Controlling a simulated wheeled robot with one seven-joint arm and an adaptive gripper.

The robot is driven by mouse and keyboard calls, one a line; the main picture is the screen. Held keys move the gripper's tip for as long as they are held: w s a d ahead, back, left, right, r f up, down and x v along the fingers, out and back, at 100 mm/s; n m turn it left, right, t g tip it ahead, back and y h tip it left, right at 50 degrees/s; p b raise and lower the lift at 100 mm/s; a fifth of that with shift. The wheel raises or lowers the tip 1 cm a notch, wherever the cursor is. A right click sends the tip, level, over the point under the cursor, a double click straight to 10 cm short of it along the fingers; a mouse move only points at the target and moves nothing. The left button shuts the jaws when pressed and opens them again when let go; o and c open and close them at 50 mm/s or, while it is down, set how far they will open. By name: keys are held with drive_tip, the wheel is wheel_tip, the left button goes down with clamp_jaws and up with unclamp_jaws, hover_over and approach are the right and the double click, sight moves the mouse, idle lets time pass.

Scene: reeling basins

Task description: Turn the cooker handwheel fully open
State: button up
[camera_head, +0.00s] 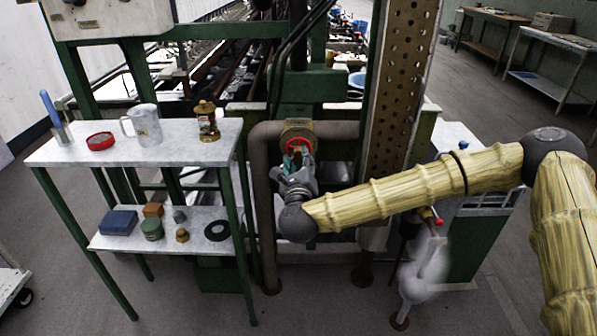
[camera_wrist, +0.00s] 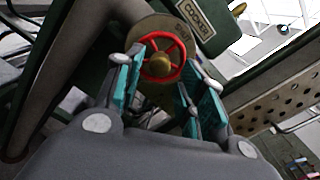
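The cooker handwheel (camera_wrist: 178,52) is a small red wheel with a brass hub, in front of a round brass-coloured plate. A sign reading COOKER (camera_wrist: 196,18) is just above it to the right. In the head view the handwheel (camera_head: 297,142) shows only as a red arc on the pipe, partly hidden by my gripper. My gripper (camera_wrist: 166,78) is open and empty, with teal-padded fingers left and right of the wheel. The left finger overlaps the rim's left edge in the picture; I cannot tell whether it touches.
A thick brown pipe (camera_head: 264,200) runs beside the wheel, and a perforated metal column (camera_head: 398,90) stands to its right. A table (camera_head: 195,150) at left holds a jug (camera_head: 147,126), a red tin (camera_head: 100,141) and a brass lantern-like item (camera_head: 207,122). A red-handled valve (camera_head: 437,220) sits below my arm.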

sight(298, 155)
drive_tip(key=m+b, duration=0.2)
drive_tip(key=m, duration=0.1)
drive_tip(key=m+b, duration=0.1)
drive_tip(key=b, duration=0.1)
drive_tip(key=shift+f+m, duration=0.3)
drive_tip(key=shift+m, duration=0.1)
drive_tip(key=shift+r+m+b, duration=0.3)
drive_tip(key=shift+m, duration=0.3)
drive_tip(key=shift+w, duration=1.5)
drive_tip(key=shift+c, duration=0.3)
